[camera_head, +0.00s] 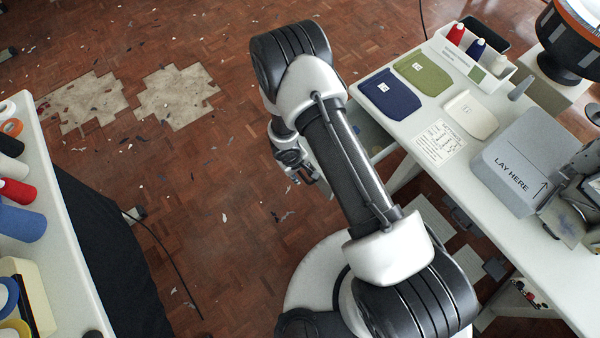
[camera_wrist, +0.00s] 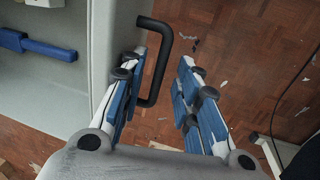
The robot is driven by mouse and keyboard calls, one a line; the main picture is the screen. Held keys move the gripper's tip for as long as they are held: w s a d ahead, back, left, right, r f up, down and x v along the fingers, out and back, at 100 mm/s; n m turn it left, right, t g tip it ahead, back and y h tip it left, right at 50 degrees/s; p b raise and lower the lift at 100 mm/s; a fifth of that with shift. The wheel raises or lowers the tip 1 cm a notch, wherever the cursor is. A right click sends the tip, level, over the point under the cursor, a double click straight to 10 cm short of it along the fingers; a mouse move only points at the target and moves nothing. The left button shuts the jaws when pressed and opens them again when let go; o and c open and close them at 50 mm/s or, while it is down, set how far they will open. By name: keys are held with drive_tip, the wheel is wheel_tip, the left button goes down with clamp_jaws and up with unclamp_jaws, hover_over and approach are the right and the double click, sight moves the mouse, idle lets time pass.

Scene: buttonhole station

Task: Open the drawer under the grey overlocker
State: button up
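My gripper (camera_wrist: 164,56) is open in the wrist view, its two blue-padded fingers apart. A black bar handle (camera_wrist: 160,70) lies between the fingers, close to the left one; I cannot tell if they touch. The handle is on the front of a pale grey drawer (camera_wrist: 104,50), which stands out with its inside showing. In the head view the drawer (camera_head: 376,138) shows partly beside my arm, below the table's edge. My gripper (camera_head: 308,172) is at its left, partly hidden by my arm. I cannot tell which machine is the overlocker, or whether this drawer is under it.
A blue item (camera_wrist: 48,49) lies inside the drawer. The white table (camera_head: 440,185) holds blue, green and cream pieces, a grey "LAY HERE" block (camera_head: 520,160) and a spool tray (camera_head: 478,65). Another table (camera_head: 50,150) with spools stands left. Scrap-strewn floor (camera_head: 230,180) is open between.

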drive_tip(key=shift+f, duration=0.15)
drive_tip(key=shift+c, duration=0.2)
clamp_jaws()
drive_tip(key=shift+d, duration=0.1)
idle(0.5)
